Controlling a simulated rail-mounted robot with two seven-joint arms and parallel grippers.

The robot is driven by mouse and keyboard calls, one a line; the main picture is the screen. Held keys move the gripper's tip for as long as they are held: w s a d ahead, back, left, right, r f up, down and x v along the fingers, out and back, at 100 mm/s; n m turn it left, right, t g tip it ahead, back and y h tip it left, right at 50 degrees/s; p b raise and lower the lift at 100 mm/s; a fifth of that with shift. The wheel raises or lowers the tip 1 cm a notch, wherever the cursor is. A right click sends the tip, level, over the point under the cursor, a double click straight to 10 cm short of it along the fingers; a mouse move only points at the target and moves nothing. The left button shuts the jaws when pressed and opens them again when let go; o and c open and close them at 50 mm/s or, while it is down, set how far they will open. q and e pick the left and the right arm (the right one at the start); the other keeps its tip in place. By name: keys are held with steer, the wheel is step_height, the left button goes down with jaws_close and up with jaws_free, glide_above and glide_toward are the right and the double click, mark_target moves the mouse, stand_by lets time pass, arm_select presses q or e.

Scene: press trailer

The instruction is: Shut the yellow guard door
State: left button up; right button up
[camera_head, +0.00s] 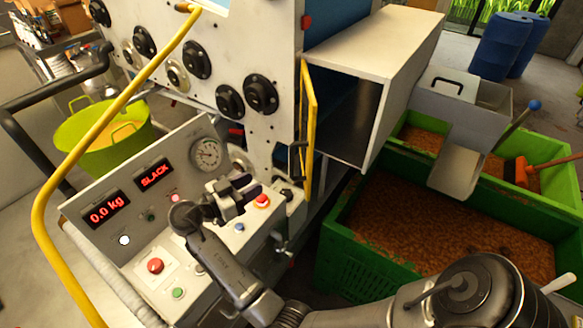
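The yellow guard door (309,130) is a narrow yellow frame standing open at the left edge of the grey box-shaped housing (392,75). I see it nearly edge-on, and the dark opening of the housing shows to its right. My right gripper (236,196) is over the control panel, to the left of and lower in the picture than the door, apart from it. Its dark fingers blend with the parts behind, so I cannot tell whether they are open or shut. My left gripper is not in view.
The control panel (130,235) carries a red-topped button (262,201), a gauge (207,153) and displays reading "0.0 kg" and "SLACK". A curved yellow tube (107,115) crosses at the left. Green crates (352,262) of brown pulp stand right, below the housing.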

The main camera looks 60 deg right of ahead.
steer(key=p, duration=0.5)
glide_above(292, 175)
steer(key=shift+w+d+r, duration=0.2)
steer(key=shift+r, duration=0.1)
steer(key=shift+d, duration=0.1)
jaws_close()
